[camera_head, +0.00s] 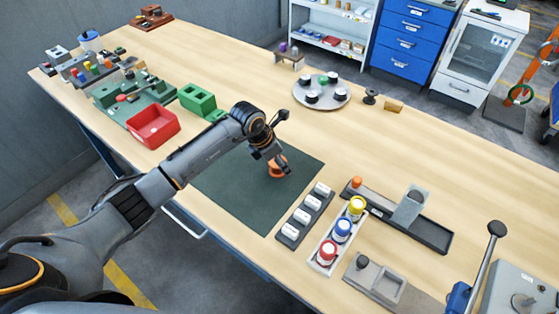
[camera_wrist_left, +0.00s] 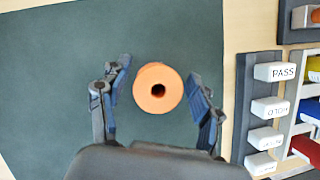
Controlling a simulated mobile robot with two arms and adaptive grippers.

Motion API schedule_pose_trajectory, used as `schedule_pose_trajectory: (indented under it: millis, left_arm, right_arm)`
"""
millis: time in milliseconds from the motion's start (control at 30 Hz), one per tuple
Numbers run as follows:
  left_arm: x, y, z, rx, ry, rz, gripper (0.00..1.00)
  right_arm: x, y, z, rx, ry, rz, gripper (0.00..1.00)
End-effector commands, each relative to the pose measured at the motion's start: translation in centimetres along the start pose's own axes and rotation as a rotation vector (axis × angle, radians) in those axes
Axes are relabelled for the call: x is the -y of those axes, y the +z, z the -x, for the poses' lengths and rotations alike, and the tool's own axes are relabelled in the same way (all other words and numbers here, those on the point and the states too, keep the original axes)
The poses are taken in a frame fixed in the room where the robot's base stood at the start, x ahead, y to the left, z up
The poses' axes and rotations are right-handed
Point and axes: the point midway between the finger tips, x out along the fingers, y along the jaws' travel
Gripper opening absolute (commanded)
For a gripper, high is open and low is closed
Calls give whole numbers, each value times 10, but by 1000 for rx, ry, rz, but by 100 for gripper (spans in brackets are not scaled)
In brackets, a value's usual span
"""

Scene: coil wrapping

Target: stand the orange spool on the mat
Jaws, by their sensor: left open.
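The orange spool (camera_head: 277,170) is on the dark green mat (camera_head: 240,200), near the mat's far right part. In the left wrist view the spool (camera_wrist_left: 158,88) shows a round end with a dark centre hole facing the camera, so it looks upright. My left gripper (camera_head: 269,158) is over it, fingers pointing down. In the wrist view its two fingers stand open on either side of the spool, with gaps showing on both sides. The gripper partly covers the spool in the head view. My right gripper is not in view.
A label block rack (camera_head: 305,216) lies along the mat's right edge. Beside it is a white tray with red, blue and yellow-topped pots (camera_head: 342,231). A red bin (camera_head: 153,126) and green block (camera_head: 197,99) stand left of the mat. A round grey tray (camera_head: 321,92) stands behind.

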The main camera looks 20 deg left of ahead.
Motion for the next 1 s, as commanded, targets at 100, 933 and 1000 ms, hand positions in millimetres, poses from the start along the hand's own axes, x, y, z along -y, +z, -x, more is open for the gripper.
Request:
schedule_pose_trajectory:
  millis: [100,933,1000]
  left_arm:
    - [-1,0,8,1,2,-1,64]
    - [0,1,122,0,0,0,64]
    - [0,1,122,0,0,0,64]
  right_arm:
    - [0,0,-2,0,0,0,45]
    - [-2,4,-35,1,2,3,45]
    - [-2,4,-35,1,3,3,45]
